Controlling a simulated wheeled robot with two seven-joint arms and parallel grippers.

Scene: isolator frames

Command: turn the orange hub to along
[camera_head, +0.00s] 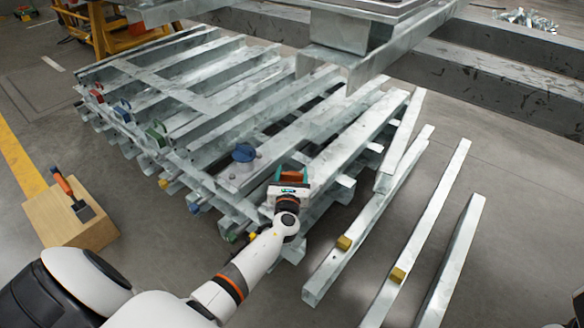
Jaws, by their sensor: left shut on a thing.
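The orange hub (293,174) sits on the metal frame stack at the middle of the head view. Only a small orange part of it shows; the rest is hidden by my gripper. My left gripper (292,177) reaches in from the lower left and is shut on the orange hub, with a finger at each side. Which way the hub points cannot be told from what shows. My right gripper is not in view.
A blue hub (244,153) stands to the left on the stacked galvanised frames (200,90). Green (155,133) and red (96,94) parts line the left edge. Loose beams (440,225) lie at right.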

